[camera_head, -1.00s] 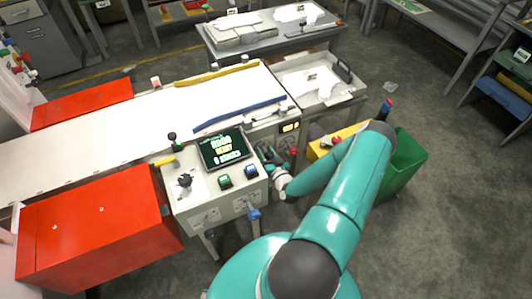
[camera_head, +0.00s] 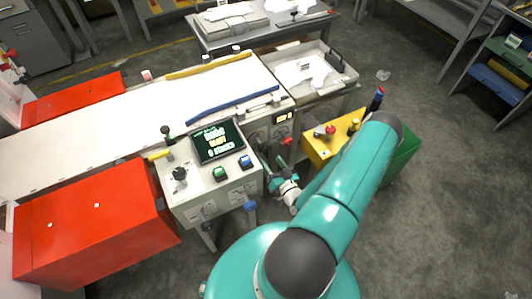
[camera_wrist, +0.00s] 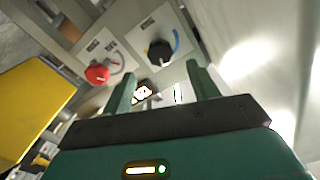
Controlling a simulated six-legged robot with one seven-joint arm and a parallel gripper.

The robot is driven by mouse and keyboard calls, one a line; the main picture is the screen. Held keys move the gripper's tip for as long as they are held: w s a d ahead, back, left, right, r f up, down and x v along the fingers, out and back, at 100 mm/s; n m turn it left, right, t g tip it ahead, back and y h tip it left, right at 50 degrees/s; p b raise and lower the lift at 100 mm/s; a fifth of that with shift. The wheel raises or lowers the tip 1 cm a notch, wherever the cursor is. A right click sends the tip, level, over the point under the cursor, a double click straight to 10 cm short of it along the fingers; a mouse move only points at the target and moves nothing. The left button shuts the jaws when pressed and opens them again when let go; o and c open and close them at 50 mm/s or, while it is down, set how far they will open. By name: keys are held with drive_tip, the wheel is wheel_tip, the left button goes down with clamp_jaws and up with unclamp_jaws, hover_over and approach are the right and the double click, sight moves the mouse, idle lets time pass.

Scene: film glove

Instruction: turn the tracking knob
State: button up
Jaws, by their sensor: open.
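My gripper (camera_wrist: 165,78) is open and empty in the wrist view, its two green fingers pointing at a pale machine panel. A black knob (camera_wrist: 158,53) with a blue arc beside it sits on a plate just beyond the fingertips. A red knob (camera_wrist: 97,73) sits on another plate to its left. I cannot read the labels, so I cannot tell which is the tracking knob. A small white and dark part (camera_wrist: 143,92) shows between the fingers. In the head view my gripper (camera_head: 271,166) is low beside the machine's right side, partly hidden by my arm.
The control box (camera_head: 222,205) has a screen (camera_head: 218,142), a green button (camera_head: 219,174) and a blue button (camera_head: 245,162). A yellow cabinet (camera_head: 318,150) stands close right of my gripper; it also shows in the wrist view (camera_wrist: 35,105). Red boxes (camera_head: 95,215) stand left. Open floor lies right.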

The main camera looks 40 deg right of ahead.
drive_tip(key=v, duration=0.3)
idle(0.5)
